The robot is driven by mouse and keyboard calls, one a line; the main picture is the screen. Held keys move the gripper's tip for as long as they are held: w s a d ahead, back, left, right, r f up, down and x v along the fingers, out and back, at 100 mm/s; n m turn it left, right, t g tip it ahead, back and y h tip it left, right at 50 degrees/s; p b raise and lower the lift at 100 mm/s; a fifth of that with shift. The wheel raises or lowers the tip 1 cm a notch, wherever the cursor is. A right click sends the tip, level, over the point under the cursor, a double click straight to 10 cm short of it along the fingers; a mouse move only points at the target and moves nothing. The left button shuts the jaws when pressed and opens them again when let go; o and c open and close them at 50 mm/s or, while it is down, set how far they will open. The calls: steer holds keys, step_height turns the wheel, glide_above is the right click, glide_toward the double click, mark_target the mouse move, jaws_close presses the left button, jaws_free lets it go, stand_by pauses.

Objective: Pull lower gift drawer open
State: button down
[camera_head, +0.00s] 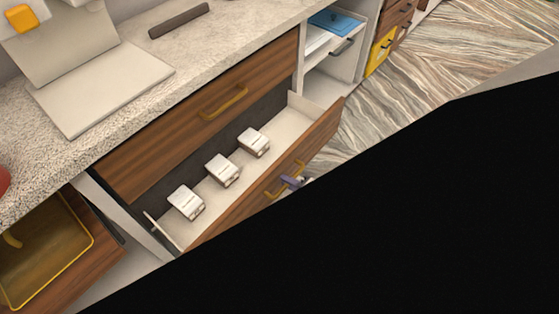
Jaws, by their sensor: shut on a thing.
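The lower gift drawer (325,134) has a brown wood front and a pale inside, and it stands pulled out from the counter. Three small silvery-white boxes (222,170) sit in a row inside it. Its brass handle (272,193) is on the front face. My gripper (292,182) is at this handle, shut on it; only a small grey-purple part of the gripper shows. The rest of the gripper is hidden behind a large black shape. The upper drawer (160,141) above is closed, with its own brass handle (225,103).
A speckled stone counter (190,55) runs above the drawers, with a pale angled stand (100,88) and a dark bar (179,20) on it. A yellow-rimmed bin (92,238) is at lower left. An open white shelf (322,88) and patterned floor (440,60) lie to the right.

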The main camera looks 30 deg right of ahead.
steer(key=shift+s+d, duration=0.15)
steer(key=shift+s, duration=0.25)
steer(key=c, duration=1.8)
jaws_free()
steer(key=shift+o, duration=0.2)
steer(key=b+v, duration=0.2)
steer(key=v, duration=1.2)
steer(key=shift+f, duration=0.1)
